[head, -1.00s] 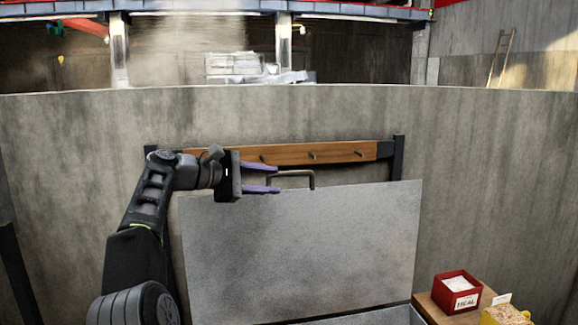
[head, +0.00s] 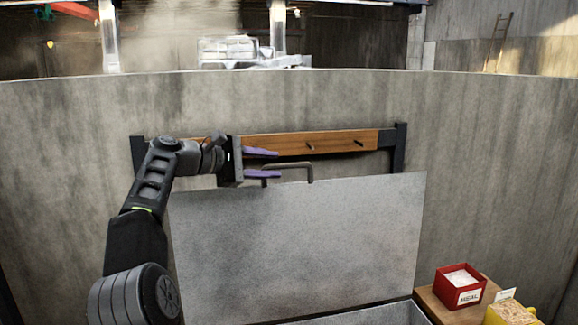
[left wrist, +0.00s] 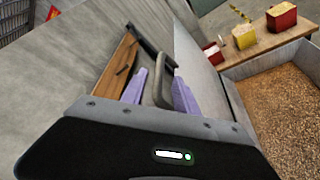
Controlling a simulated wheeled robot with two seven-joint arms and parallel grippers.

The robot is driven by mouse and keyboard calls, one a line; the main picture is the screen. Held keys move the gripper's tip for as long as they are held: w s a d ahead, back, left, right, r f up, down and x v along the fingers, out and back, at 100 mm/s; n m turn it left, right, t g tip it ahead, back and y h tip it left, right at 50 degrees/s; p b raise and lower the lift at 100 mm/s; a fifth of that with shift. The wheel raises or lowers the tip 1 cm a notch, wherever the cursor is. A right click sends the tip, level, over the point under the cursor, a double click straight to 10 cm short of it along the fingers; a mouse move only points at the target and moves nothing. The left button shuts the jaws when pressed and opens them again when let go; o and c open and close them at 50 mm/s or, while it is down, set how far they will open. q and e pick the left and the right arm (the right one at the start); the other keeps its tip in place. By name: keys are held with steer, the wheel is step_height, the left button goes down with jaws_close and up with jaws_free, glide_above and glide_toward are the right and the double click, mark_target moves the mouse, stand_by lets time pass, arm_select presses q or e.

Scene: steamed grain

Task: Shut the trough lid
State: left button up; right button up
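The trough lid (head: 300,245), a flat grey panel, stands raised and open in the head view. It also shows edge-on in the left wrist view (left wrist: 200,60). Its bent bar handle (head: 290,164) is on its top edge. My left gripper (head: 278,163) is at the handle's left end, its two purple fingers apart. In the left wrist view the handle (left wrist: 160,75) shows between the spread fingers (left wrist: 160,90); I cannot tell whether they touch it. The trough (left wrist: 290,65) below is open, with brown grain (left wrist: 280,110) inside. My right gripper is out of view.
A wooden peg rail (head: 320,142) on dark posts stands behind the lid, before a curved concrete wall (head: 490,130). A wooden bench (head: 433,304) at right holds a red box (head: 460,287) and a yellow box (head: 510,312).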

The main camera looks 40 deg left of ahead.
mark_target(281, 166)
arm_select(q)
steer(key=p+x, duration=0.1)
steer(key=x, duration=0.5)
steer(key=shift+c, duration=0.3)
jaws_close()
stand_by(1.0)
